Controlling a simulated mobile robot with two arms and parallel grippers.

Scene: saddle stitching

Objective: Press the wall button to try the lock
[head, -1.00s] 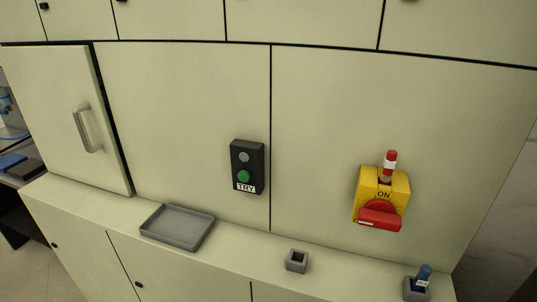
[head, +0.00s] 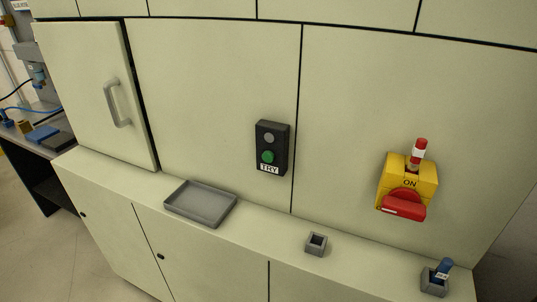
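The wall button is a black box (head: 272,147) on the pale cabinet wall, right of centre in the head view. It has a grey round lamp or button (head: 269,138) on top, a green button (head: 267,157) below and a "TRY" label under that. The lock-out switch (head: 407,187) is a yellow box marked "ON" with a red handle (head: 403,205). A red and white padlock-like piece (head: 418,151) stands at its top. Neither of my grippers is in view.
A grey tray (head: 201,222), a small empty-looking grey holder (head: 316,244) and another holder (head: 433,284) with a blue piece (head: 444,268) stand on the ledge. A door with a handle (head: 118,103) is at left. A workbench (head: 40,155) stands beyond it.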

